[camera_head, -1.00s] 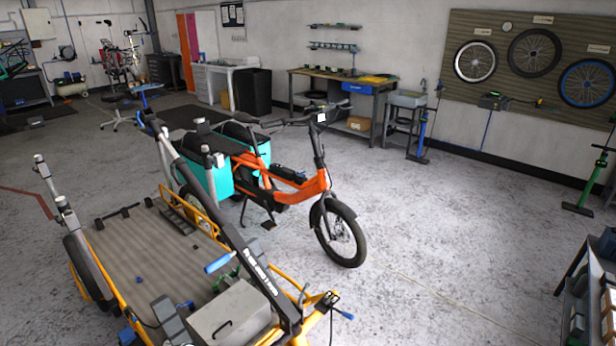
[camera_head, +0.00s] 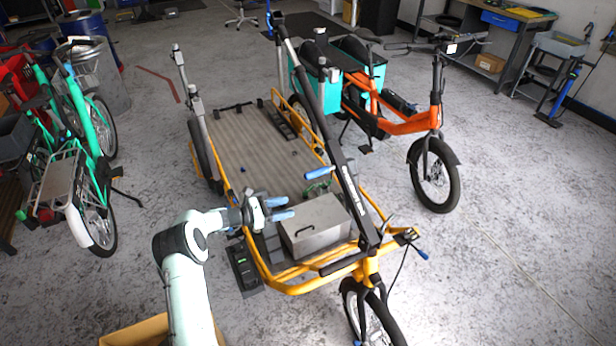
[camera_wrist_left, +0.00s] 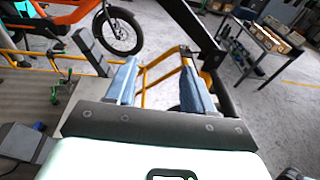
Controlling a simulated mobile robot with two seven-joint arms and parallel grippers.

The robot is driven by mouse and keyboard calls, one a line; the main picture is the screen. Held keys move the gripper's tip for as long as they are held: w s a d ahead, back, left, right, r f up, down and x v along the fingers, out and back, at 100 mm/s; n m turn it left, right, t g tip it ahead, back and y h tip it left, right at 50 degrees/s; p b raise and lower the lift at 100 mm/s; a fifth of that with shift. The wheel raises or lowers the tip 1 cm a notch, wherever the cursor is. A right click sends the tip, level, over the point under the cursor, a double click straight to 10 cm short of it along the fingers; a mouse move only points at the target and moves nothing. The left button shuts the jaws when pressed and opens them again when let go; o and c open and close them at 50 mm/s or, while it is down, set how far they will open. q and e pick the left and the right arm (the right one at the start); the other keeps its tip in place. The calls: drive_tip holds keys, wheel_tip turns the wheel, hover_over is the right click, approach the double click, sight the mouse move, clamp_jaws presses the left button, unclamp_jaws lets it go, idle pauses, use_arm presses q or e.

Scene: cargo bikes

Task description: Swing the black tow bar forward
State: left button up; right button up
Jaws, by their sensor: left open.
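The black tow bar (camera_head: 342,165) is a long bar with white lettering. It slopes from the front of the yellow cargo bike (camera_head: 292,288) up and back over its deck. My left gripper (camera_head: 288,208) is open, left of the bar and near the grey box, apart from the bar. In the left wrist view the open fingers (camera_wrist_left: 158,58) have nothing between them, and the black bar (camera_wrist_left: 192,26) passes beyond them.
A grey metal box (camera_head: 316,226) sits on the front of the wooden deck (camera_head: 245,150). An orange bike (camera_head: 405,122) with turquoise bags stands close on the right. Green bikes (camera_head: 92,150) stand at the left. The floor at front right is clear.

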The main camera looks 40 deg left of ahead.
use_arm(q)
drive_tip(key=t, duration=0.2)
approach(305, 176)
drive_tip(key=shift+n, duration=0.3)
drive_tip(key=p+x, duration=0.3)
drive_tip(key=x, duration=0.7)
drive_tip(key=shift+a+f, duration=0.1)
drive_tip(key=shift+f, duration=0.05)
drive_tip(key=shift+w+d+f+p, duration=0.15)
drive_tip(key=shift+w+d+p, duration=0.2)
drive_tip(key=shift+w, duration=0.25)
use_arm(e)
drive_tip(key=w+r, duration=0.5)
drive_tip(key=shift+w+t, duration=0.2)
drive_tip(key=shift+t, duration=0.2)
use_arm(q)
drive_tip(key=shift+s, duration=0.1)
drive_tip(key=shift+c, duration=0.7)
clamp_jaws()
use_arm(e)
drive_tip(key=shift+s, duration=0.1)
